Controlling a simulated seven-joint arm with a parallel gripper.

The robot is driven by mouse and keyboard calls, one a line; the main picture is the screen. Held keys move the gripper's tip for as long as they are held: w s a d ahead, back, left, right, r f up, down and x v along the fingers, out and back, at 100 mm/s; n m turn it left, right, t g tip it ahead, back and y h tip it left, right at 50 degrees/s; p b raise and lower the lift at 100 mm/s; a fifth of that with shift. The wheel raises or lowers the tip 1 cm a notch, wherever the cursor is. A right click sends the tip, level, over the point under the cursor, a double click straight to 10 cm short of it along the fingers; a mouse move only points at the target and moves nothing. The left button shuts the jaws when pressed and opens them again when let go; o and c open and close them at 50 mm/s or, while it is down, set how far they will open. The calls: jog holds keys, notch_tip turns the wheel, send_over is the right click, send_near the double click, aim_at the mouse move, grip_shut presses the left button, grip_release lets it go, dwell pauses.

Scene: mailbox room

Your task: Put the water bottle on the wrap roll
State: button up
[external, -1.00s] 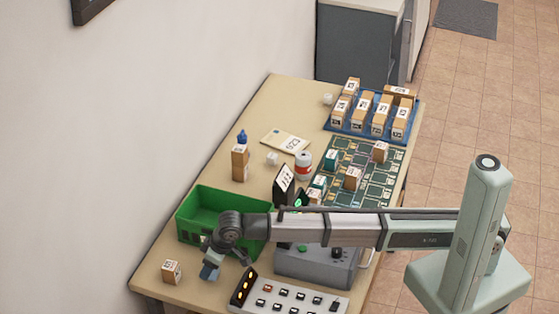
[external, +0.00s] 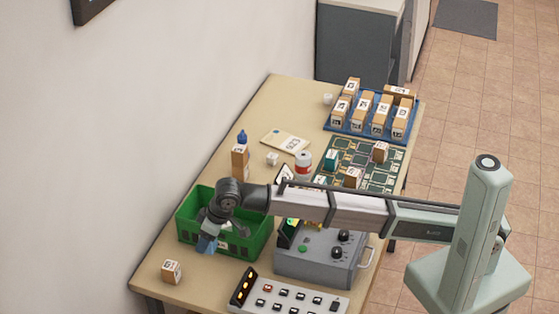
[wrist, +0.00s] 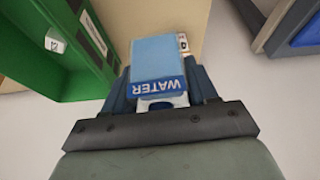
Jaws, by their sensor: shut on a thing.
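The water bottle (wrist: 158,62) is a light blue block with a dark blue band reading WATER, upside down in the wrist view. My gripper (wrist: 161,88) is shut on it, a finger on each side. In the external view my gripper (external: 210,234) holds the blue bottle (external: 206,245) in front of the green crate's near left side, apparently above the table. A white cylinder with a red band (external: 302,164) stands mid-table; it may be the wrap roll, but I cannot tell for sure.
The green crate (external: 262,240) is beside and behind my gripper. A small box (external: 172,271) stands at the near left corner. A grey control box (external: 318,268) and a button panel (external: 290,298) are to the right.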

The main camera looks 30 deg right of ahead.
jog(key=r, duration=1.1)
jog(key=shift+w+d+r, duration=0.15)
jog(key=shift+w, duration=0.1)
jog(key=w+d+m, duration=0.1)
jog(key=w+d, duration=1)
jog(key=w, duration=0.2)
jog(key=m+t+h, duration=0.1)
jog(key=m+h, duration=0.1)
jog(key=m, duration=0.2)
send_over(302, 154)
notch_tip(302, 154, down, 4)
jog(key=shift+y, duration=0.3)
jog(key=shift+f, duration=5.7)
jog(key=shift+f, duration=0.1)
jog(key=o, duration=1.1)
